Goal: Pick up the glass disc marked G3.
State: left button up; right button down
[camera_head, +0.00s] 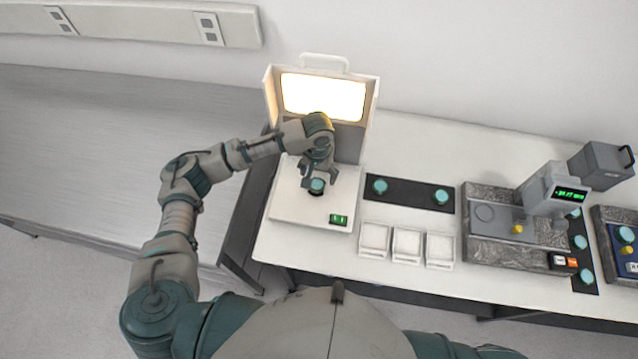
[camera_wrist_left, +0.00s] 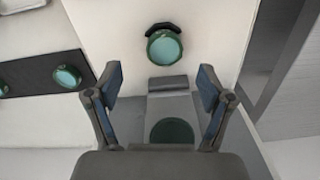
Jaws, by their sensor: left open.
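Several teal glass discs with dark rims are in view; I can read no marking, so I cannot tell which is G3. Two more discs, a left one (camera_head: 380,186) and a right one (camera_head: 441,197), lie on a black mat (camera_head: 410,193). My right gripper is out of view.
Three small white trays (camera_head: 407,244) lie in front of the mat. A granite gauge stand (camera_head: 500,255) and more discs are at the right.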

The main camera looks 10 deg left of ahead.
aim_at(317, 184)
pick_arm(q)
jog(key=shift+a+f, duration=0.35)
jog(key=shift+f, duration=0.25)
jog(key=shift+a+f, duration=0.3)
jog(key=shift+f, duration=0.25)
jog(key=f, duration=0.3)
jog(key=shift+w+d+f, duration=0.2)
jog(key=shift+d+f, duration=0.25)
jog(key=shift+d, duration=0.2)
jog(key=shift+c, duration=1.3)
jog(key=shift+a, duration=0.3)
jog(key=c, duration=0.8)
jog(key=shift+a, duration=0.15)
jog(key=shift+c, duration=1.1)
jog(key=shift+r, duration=0.45)
jog(key=shift+d+r, duration=0.25)
jog(key=shift+r, duration=0.9)
jog(key=s+d+r, duration=0.1)
jog(key=s+d, duration=0.3)
jog(key=s, duration=0.3)
jog(key=s+d, duration=0.3)
jog(key=s, duration=0.4)
jog(key=shift+d+r+b, duration=0.35)
jog(key=shift+r, duration=0.05)
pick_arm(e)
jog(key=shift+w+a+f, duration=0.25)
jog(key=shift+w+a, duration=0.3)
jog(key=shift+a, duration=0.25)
